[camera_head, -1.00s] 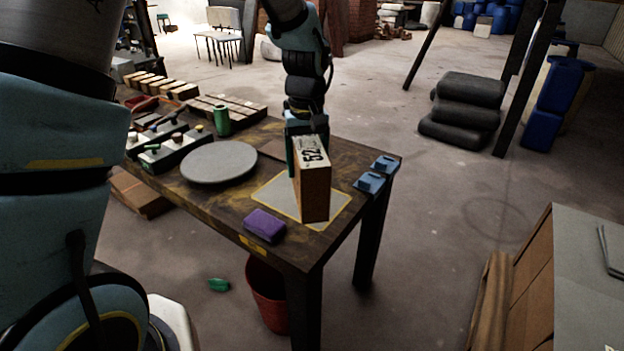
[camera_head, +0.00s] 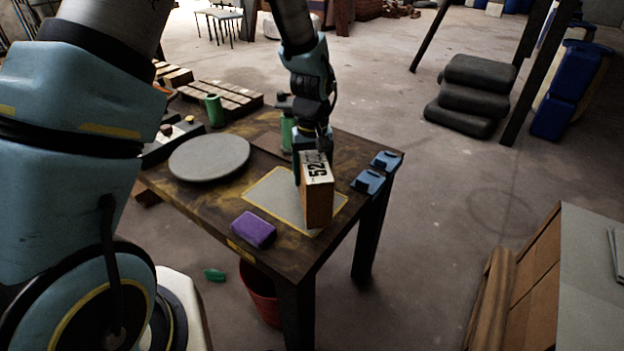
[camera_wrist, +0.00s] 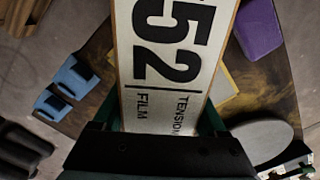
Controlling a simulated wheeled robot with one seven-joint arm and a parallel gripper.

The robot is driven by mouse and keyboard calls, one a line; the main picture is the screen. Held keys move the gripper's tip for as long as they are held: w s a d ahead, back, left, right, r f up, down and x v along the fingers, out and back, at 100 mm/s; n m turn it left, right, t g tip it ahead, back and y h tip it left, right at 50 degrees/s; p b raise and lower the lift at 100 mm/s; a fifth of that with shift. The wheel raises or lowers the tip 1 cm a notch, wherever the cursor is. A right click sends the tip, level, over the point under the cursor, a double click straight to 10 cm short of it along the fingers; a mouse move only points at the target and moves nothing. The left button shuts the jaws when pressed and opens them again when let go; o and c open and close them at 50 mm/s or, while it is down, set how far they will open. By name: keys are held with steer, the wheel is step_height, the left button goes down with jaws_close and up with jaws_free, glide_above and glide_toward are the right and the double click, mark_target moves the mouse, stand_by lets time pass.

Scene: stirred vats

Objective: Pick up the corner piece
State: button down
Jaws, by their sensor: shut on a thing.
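My gripper (camera_head: 312,157) is shut on an upright brown box (camera_head: 319,205) with a white label reading "52". The box stands over the grey, yellow-edged mat (camera_head: 268,199); whether it touches the mat is unclear. In the wrist view the label (camera_wrist: 165,60) reads "52 TENSION FILM" between the fingers. Two small blue pieces (camera_head: 368,181) sit at the table's right edge, apart from my gripper; they also show in the wrist view (camera_wrist: 73,77). I cannot tell for certain which thing is the corner piece.
A purple block (camera_head: 253,229) lies at the table's front edge, left of the box. A round grey disc (camera_head: 209,157) lies further left. Green cylinders (camera_head: 214,110) stand behind. A red bin (camera_head: 262,290) is under the table (camera_head: 190,195).

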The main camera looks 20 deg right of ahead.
mark_target(312, 154)
steer(key=shift+f, duration=1.15)
steer(key=shift+f, duration=0.15)
jaws_free()
step_height(312, 154, up, 12)
steer(key=shift+r+b, duration=0.15)
steer(key=shift+b, duration=1)
steer(key=w+a+r+n, duration=0.1)
steer(key=w+a, duration=0.3)
steer(key=a, duration=1)
steer(key=s+a, duration=0.2)
steer(key=a, duration=0.7)
steer(key=s+a+n+t, duration=0.1)
steer(key=s+a, duration=0.2)
steer(key=a, duration=0.6)
steer(key=shift+a+r+t, duration=0.25)
steer(key=shift+a+t, duration=0.05)
steer(key=shift+a, duration=0.1)
